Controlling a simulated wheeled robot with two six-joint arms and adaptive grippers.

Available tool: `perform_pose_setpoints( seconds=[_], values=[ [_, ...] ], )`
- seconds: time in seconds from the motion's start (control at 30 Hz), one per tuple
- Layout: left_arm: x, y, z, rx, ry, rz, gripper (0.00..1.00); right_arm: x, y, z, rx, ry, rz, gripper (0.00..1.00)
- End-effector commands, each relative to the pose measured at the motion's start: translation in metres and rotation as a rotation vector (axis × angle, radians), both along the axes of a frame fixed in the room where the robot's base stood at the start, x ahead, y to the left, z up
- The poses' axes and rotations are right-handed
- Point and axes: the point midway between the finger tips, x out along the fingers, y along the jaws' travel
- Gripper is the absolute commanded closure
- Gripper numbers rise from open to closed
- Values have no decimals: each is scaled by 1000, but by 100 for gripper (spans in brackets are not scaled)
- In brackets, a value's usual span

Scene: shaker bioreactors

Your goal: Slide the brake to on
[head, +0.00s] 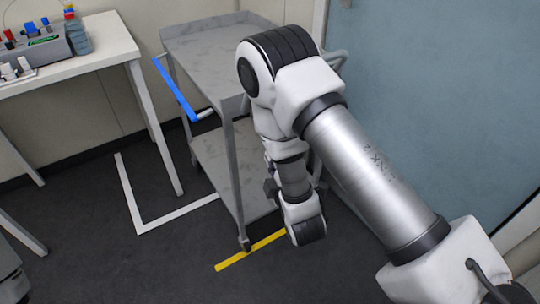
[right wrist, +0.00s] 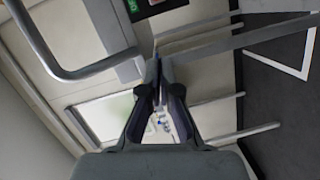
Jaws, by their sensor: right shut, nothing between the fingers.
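The grey two-shelf cart (head: 215,50) stands by the wall, with a blue bar (head: 175,90) along its left side. No part that I can surely name as the brake shows; my right arm covers the cart's right side. My right gripper (head: 270,187) is small and dark in the head view, low beside the cart and partly hidden by my wrist. In the right wrist view its fingers (right wrist: 156,75) are shut with nothing between them. Grey cart parts show past the fingertips; I cannot tell whether they touch. My left gripper is not in view.
A white table (head: 85,62) at the left holds a device (head: 38,50) and a bottle (head: 76,35). White tape (head: 180,213) and a yellow strip (head: 250,250) mark the dark floor. A blue-grey door (head: 430,80) is at the right. The floor front left of the cart is clear.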

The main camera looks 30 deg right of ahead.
Motion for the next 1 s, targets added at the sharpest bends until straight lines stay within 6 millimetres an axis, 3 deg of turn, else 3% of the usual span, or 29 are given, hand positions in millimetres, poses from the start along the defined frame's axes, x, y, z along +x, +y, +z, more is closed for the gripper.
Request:
perform_pose_setpoints(
  seconds=[0.03,0.1,0.57,0.77,1.0],
  values=[
    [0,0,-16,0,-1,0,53,3,2,-8,-2,-17,6,100],
    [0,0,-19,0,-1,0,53,6,4,-5,-3,-29,10,100],
    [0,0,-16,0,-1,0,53,12,2,-1,2,-33,9,100],
    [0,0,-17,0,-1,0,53,44,-3,-3,3,-35,8,100],
    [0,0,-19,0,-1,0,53,97,-11,-7,2,-34,8,100]
  ],
)
